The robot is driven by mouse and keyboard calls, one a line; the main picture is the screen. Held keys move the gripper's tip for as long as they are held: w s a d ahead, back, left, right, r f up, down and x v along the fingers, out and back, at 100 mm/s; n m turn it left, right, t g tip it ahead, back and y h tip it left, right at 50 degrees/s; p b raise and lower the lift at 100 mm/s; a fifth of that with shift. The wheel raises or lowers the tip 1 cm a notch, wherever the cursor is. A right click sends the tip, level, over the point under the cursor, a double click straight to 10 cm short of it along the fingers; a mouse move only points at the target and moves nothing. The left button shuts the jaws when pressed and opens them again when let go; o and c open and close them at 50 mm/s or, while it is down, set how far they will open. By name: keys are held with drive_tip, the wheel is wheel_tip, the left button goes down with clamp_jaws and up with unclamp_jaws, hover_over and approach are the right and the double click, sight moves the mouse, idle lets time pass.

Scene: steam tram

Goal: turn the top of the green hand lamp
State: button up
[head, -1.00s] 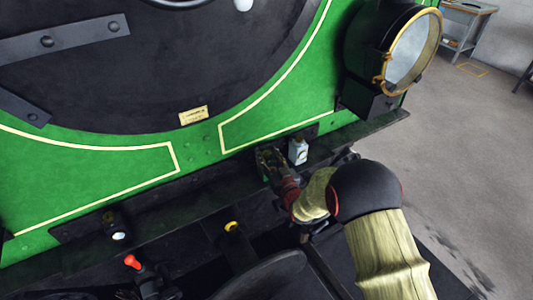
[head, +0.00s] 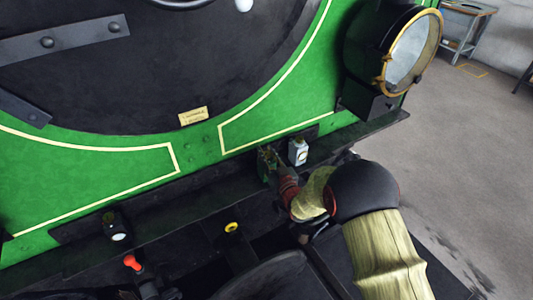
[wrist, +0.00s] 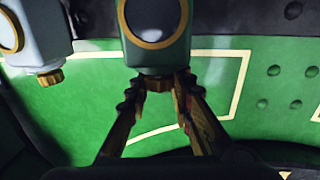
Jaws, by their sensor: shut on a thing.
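The green hand lamp (head: 264,170) stands on the dark ledge at the front of the green engine, partly hidden by my gripper. In the wrist view the lamp (wrist: 155,55) appears upside down, with a round lens in a brass ring and its top toward my fingers. My gripper (head: 268,153) is at the lamp's top. In the wrist view my gripper (wrist: 158,82) has its two fingertips on either side of the lamp's top, shut on it. The top itself is mostly hidden between the fingers.
A white hand lamp (head: 298,152) stands close to the right of the green one; its brass top shows in the wrist view (wrist: 50,78). A black lamp (head: 116,228) stands further left on the ledge. A large brass-rimmed headlamp (head: 408,52) is at the right. Open floor (head: 470,150) lies beyond.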

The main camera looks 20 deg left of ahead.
clamp_jaws()
drive_tip(key=shift+b, duration=0.4)
drive_tip(key=m+t+h+b, duration=0.1)
drive_tip(key=h, duration=0.1)
drive_tip(key=m+t+h+b, duration=0.2)
drive_tip(key=shift+s+a+f+m, duration=0.1)
drive_tip(key=shift+a+f+m, duration=0.05)
drive_tip(key=shift+m, duration=0.15)
drive_tip(key=m+t+h+b, duration=0.1)
drive_tip(key=m+h, duration=0.1)
drive_tip(key=h, duration=0.2)
drive_tip(key=shift+m+h, duration=0.4)
drive_tip(key=shift+m+t+h, duration=0.3)
drive_tip(key=shift+m+h, duration=0.5)
drive_tip(key=shift+h, duration=0.8)
drive_tip(key=o, duration=0.8)
unclamp_jaws()
drive_tip(key=shift+o, duration=0.4)
